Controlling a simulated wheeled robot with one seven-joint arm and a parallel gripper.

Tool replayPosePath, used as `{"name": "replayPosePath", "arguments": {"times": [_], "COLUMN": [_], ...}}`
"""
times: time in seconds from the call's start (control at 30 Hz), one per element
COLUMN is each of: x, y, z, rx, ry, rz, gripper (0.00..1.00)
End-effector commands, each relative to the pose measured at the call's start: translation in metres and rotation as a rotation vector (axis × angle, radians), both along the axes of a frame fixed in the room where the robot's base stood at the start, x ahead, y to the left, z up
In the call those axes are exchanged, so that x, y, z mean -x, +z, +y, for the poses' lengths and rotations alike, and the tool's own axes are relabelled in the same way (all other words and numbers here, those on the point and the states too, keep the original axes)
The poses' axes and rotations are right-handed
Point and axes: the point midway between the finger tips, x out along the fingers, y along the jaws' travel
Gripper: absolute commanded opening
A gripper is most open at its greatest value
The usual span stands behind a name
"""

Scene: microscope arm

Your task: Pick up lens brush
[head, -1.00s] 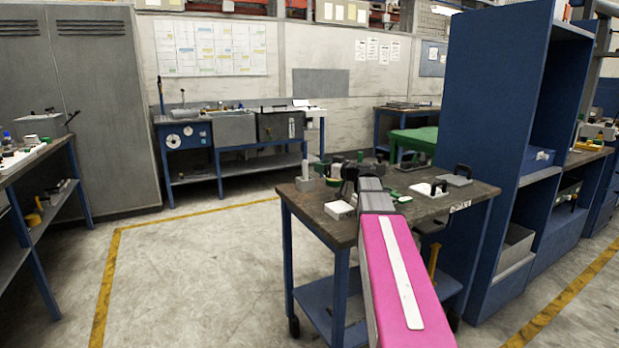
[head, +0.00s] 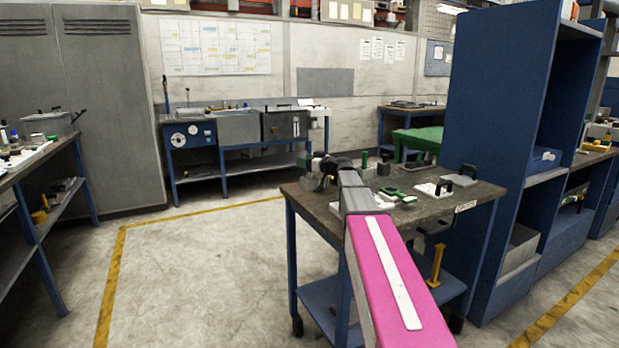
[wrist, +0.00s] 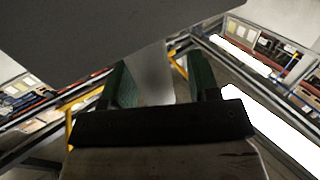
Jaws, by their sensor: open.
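I cannot pick out the lens brush for sure in either view. Several small objects stand on the dark top of the wheeled workbench (head: 455,208), and my arm hides part of its left side. My gripper (head: 318,168) is at the bench's back left, beyond the end of my pink arm, small and partly hidden. In the wrist view my gripper (wrist: 160,80) is open, with its two greenish fingers apart. A pale grey, blurred shape shows between the fingers, and I cannot tell what it is. No brush shows held.
A green item (head: 393,193) and a white tray with a black handle (head: 432,189) lie on the bench, right of my arm. A tall blue cabinet (head: 490,150) stands close to the bench's right. The floor to the left is open.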

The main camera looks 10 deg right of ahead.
Motion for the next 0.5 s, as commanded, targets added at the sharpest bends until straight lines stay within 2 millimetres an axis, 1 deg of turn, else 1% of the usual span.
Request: {"name": "replayPosePath", "arguments": {"times": [0.17, 0.2, 0.27, 0.3, 0.37, 0.5], "x": [-0.0003, -0.0003, -0.0001, -0.0001, -0.0001, -0.0001], "y": [-0.0001, 0.0000, 0.0000, 0.0000, 0.0000, 0.0000], "z": [0.0004, 0.0004, 0.0004, 0.0004, 0.0004, 0.0004], "rx": [0.000, 0.000, 0.000, 0.000, 0.000, 0.000], "ry": [0.000, 0.000, 0.000, 0.000, 0.000, 0.000], "rz": [0.000, 0.000, 0.000, 0.000, 0.000, 0.000], "gripper": [0.55, 0.52, 0.32, 0.19, 0.01, 0.00]}}
